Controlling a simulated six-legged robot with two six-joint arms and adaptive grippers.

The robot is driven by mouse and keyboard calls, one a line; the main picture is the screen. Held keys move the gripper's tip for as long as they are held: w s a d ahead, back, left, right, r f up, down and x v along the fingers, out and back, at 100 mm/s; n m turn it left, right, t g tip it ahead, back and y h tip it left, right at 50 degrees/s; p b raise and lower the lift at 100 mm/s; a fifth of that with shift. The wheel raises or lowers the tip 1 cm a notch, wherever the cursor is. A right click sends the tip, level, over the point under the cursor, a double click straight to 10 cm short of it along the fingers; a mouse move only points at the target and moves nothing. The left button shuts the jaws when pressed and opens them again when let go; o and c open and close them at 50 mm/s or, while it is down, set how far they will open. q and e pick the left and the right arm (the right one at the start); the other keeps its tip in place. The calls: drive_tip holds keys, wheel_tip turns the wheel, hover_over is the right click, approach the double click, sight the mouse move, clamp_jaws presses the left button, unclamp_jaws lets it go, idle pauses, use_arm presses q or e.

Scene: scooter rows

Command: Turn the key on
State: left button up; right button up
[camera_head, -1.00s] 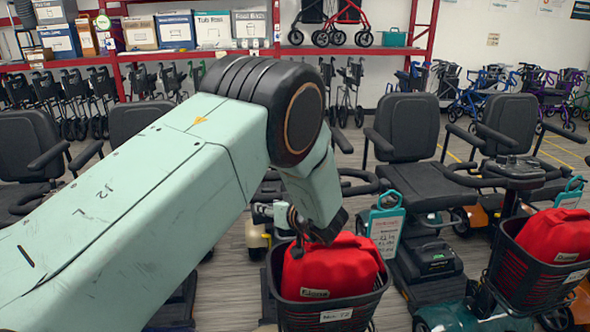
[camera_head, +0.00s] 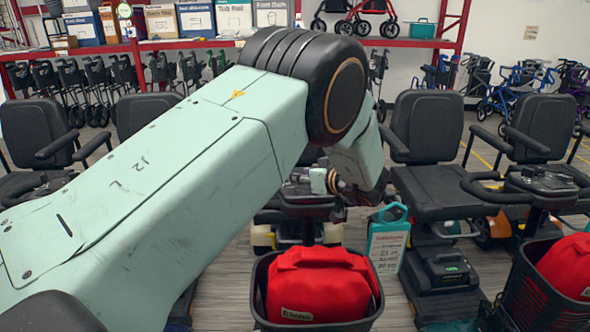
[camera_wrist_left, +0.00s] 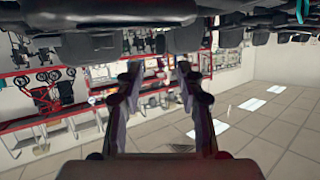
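My left arm reaches in from the left across the head view. Its gripper (camera_head: 350,190) is small and partly hidden by the wrist, beside the dark control console (camera_head: 305,195) of the middle scooter. I cannot tell whether it touches the console. In the left wrist view, the two fingers of my left gripper (camera_wrist_left: 157,80) stand apart with nothing between them. No key can be made out on the console; the arm and the small size hide detail. My right gripper is in neither view.
A black basket (camera_head: 262,290) with a red bag (camera_head: 318,285) stands in front of the middle scooter. A teal-framed price sign (camera_head: 388,240) hangs to its right. A second scooter console (camera_head: 541,182) and red bag (camera_head: 572,266) are at the right. Scooter seats (camera_head: 428,130) stand behind.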

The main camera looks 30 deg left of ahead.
sight(290, 188)
use_arm(q)
drive_tip(key=shift+w+a+f, duration=0.5)
drive_tip(key=shift+w+f, duration=0.05)
drive_tip(key=shift+w, duration=0.15)
drive_tip(key=a, duration=0.2)
drive_tip(key=a+f, duration=0.1)
drive_tip(key=shift+a+b, duration=0.35)
drive_tip(key=shift+a, duration=0.05)
drive_tip(key=shift+w+a+f, duration=0.4)
drive_tip(key=shift+w+a, duration=0.1)
drive_tip(key=shift+a, duration=0.1)
drive_tip(key=shift+w+a+f, duration=0.4)
drive_tip(key=shift+w+a, duration=0.1)
drive_tip(key=shift+a, duration=0.3)
drive_tip(key=shift+s+d+r, duration=0.1)
drive_tip(key=shift+s+r, duration=0.15)
drive_tip(key=shift+d, duration=0.15)
drive_tip(key=shift+c, duration=0.5)
drive_tip(key=shift+w+f, duration=0.2)
drive_tip(key=shift+w, duration=0.1)
drive_tip(key=c, duration=0.5)
drive_tip(key=shift+s+a, duration=0.15)
drive_tip(key=shift+a, duration=0.05)
clamp_jaws()
drive_tip(key=shift+d, duration=0.1)
